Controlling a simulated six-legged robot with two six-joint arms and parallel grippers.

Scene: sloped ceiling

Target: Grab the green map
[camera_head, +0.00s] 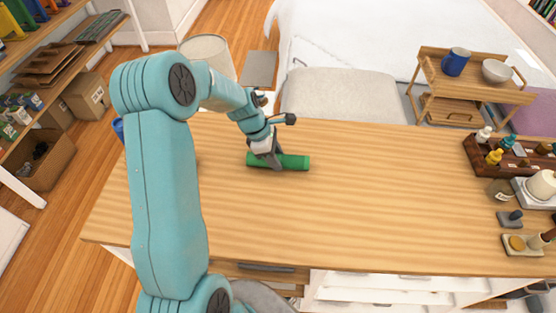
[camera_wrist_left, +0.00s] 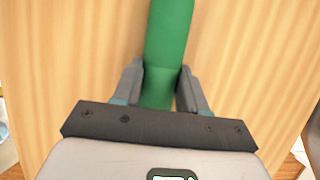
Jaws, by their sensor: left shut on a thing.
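The green map (camera_head: 295,162) is a rolled green tube lying across the wooden table (camera_head: 380,200), left of the table's middle. My left gripper (camera_head: 274,163) reaches down onto it and is shut on it near its left part. In the left wrist view the green map (camera_wrist_left: 168,45) runs between the two grey fingers of my left gripper (camera_wrist_left: 160,88), one on each side. The fingers and wrist hide part of the tube. My right gripper is not in view.
A wooden tray (camera_head: 483,166) with small bottles stands at the table's right end, with small dishes near it. The table's middle is clear. Shelves are at left.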

